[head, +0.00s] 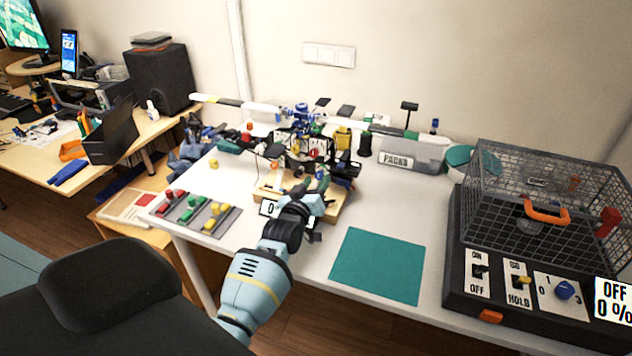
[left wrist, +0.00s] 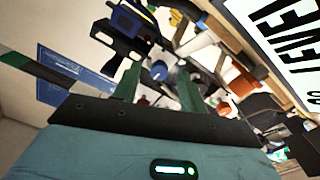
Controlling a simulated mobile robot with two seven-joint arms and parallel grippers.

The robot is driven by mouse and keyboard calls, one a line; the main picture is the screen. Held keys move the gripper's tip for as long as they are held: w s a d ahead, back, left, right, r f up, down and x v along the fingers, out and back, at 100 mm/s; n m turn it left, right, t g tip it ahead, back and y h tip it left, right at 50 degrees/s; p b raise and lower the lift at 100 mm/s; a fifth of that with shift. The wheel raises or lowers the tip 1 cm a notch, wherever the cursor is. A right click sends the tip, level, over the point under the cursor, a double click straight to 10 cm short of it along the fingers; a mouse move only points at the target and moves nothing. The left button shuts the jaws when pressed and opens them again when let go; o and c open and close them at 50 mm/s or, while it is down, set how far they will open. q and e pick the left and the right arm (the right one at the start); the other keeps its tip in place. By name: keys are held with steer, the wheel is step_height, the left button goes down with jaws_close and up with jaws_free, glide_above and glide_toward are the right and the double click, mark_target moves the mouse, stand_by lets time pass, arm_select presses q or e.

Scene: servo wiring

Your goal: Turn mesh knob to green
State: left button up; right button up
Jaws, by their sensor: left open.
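My left gripper (head: 314,184) is open at the wooden-based drone stand (head: 333,212) in the middle of the table. Its two green fingers (left wrist: 158,78) show apart in the left wrist view, with small mechanical parts beyond and between them. I cannot pick out the mesh knob or its green mark for certain; the gripper and crowded parts hide much of the stand. The drone (head: 302,120), with long white arms, sits above the stand. My right gripper is not in view.
A wire cage (head: 540,200) stands at right on a black box with switches and a blue knob (head: 565,290). A display (head: 614,300) reads OFF 0 %. A green mat (head: 378,264) lies bare in front. A grey tray (head: 190,212) holds coloured pieces at left.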

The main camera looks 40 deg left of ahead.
arm_select(q)
steer(key=v, duration=0.6)
steer(key=shift+s, duration=0.35)
steer(key=shift+d, duration=0.1)
